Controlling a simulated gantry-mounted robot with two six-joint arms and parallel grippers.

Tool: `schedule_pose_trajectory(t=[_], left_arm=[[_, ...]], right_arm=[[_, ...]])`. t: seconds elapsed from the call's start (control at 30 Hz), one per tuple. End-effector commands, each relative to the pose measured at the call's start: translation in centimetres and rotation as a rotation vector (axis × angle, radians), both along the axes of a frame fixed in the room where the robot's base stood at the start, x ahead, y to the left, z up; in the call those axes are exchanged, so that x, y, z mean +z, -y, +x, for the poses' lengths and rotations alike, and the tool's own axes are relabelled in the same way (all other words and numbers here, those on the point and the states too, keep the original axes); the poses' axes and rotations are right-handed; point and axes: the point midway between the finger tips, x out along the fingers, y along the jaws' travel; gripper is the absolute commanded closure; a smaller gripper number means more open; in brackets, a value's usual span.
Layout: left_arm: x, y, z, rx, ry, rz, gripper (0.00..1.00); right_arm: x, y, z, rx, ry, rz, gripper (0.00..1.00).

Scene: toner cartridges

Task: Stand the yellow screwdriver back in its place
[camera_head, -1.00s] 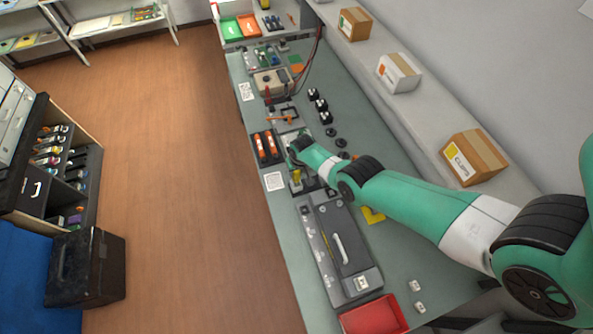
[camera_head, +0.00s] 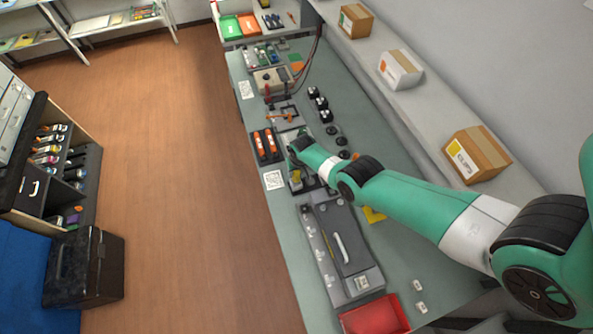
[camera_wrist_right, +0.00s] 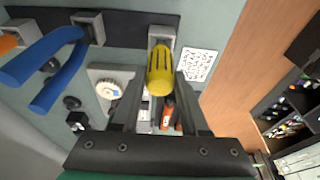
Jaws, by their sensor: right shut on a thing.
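The yellow screwdriver (camera_wrist_right: 160,72) has a black-striped handle. It is between the fingers of my right gripper (camera_wrist_right: 160,92), which is shut on it. Beyond the handle in the wrist view is a grey square socket (camera_wrist_right: 162,33) of the dark tool rack (camera_wrist_right: 122,27). The shaft is hidden, so I cannot tell whether it is in the socket. In the head view, the yellow handle (camera_head: 296,178) shows small below my right wrist, at the bench's front edge. My left gripper is out of view.
Blue-handled pliers (camera_wrist_right: 45,60) stand in the rack, left in the wrist view, with another grey socket (camera_wrist_right: 88,28) nearby. A printed code sheet (camera_wrist_right: 198,65) lies right of the screwdriver. Orange cartridges (camera_head: 265,146), a grey machine (camera_head: 340,245) and a red tray (camera_head: 375,316) are on the bench.

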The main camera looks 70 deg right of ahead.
Motion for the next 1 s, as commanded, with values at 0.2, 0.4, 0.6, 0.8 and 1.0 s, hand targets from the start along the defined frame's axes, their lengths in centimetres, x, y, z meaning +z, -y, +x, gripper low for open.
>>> schedule_pose_trajectory(t=[0.2, 0.4, 0.6, 0.8, 1.0], left_arm=[[-0.3, 0.0, 0.0, 0.000, 0.000, 0.000, 0.50], [-0.3, 0.0, 0.0, 0.000, 0.000, 0.000, 0.50], [-0.3, 0.0, 0.0, 0.000, 0.000, 0.000, 0.50], [-0.2, 0.0, 0.0, 0.000, 0.000, 0.000, 0.50], [1.5, 0.0, 0.0, 0.000, 0.000, 0.000, 0.50]], right_arm=[[-0.3, 0.0, 0.0, 0.000, 0.001, -0.001, 1.00], [-0.3, 0.0, 0.0, 0.000, 0.000, 0.000, 0.40], [-0.3, 0.0, 0.0, 0.000, 0.000, 0.000, 0.21], [-0.2, 0.0, 0.0, 0.000, 0.000, 0.000, 0.21], [1.5, -0.1, 0.0, 0.002, 0.000, 0.000, 0.21]])
